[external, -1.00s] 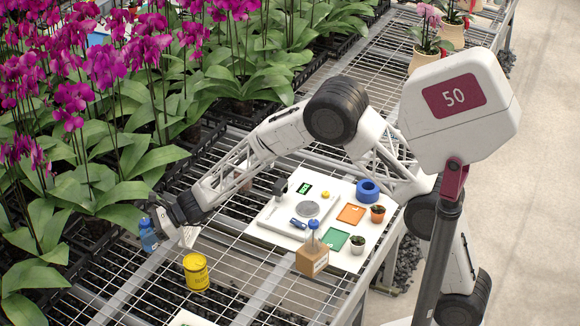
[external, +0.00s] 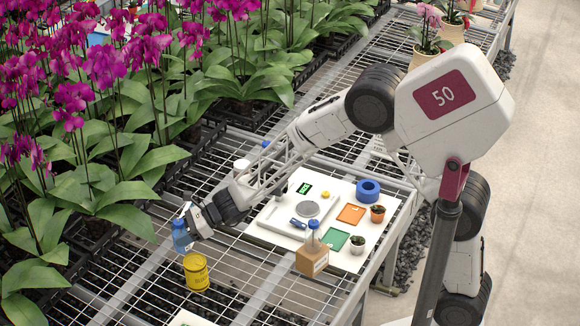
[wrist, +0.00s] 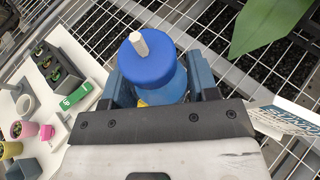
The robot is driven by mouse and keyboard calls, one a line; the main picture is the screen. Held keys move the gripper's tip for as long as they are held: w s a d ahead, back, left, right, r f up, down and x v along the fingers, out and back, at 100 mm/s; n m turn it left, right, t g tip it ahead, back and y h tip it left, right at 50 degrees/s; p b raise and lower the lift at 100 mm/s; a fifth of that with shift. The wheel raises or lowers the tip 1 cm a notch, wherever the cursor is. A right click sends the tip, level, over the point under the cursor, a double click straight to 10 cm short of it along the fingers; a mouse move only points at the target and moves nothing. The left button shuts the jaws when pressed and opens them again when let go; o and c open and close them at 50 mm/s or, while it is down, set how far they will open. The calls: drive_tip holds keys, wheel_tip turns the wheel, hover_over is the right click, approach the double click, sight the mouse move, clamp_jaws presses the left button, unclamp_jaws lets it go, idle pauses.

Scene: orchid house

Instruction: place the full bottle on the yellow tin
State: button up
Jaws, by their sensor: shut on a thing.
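The blue bottle (external: 181,238) is upright between the fingers of my gripper (external: 189,226). In the wrist view the bottle (wrist: 168,82) shows its blue cap and pale spout from above, with the gripper (wrist: 160,90) shut on its sides. How full it is cannot be told. The yellow tin (external: 196,273) stands upright on the wire bench, with dark writing on its side. In the external view the bottle's base appears just above and left of the tin's top; I see no clear contact. A sliver of yellow shows beside the bottle in the wrist view.
A white board (external: 275,229) right of the tin holds a scale, coloured cards, small pots and a blue ring (external: 368,190). A brown block (external: 312,260) with a blue-capped bottle stands at its front edge. Orchid leaves (external: 125,209) crowd the left side.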

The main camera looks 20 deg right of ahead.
drive_tip(key=s+d+r, duration=0.2)
drive_tip(key=s+d, duration=1)
drive_tip(key=d, duration=0.4)
hover_over(195, 261)
drive_tip(key=shift+s+d+f, duration=0.3)
drive_tip(key=shift+f, duration=0.35)
drive_tip(key=shift+a, duration=0.1)
idle(0.5)
drive_tip(key=shift+w+a+f, duration=0.1)
drive_tip(key=shift+a+f, duration=0.05)
drive_tip(key=shift+f, duration=0.75)
drive_tip(key=shift+w+a+f, duration=0.1)
drive_tip(key=shift+f, duration=0.8)
drive_tip(key=shift+f, duration=0.1)
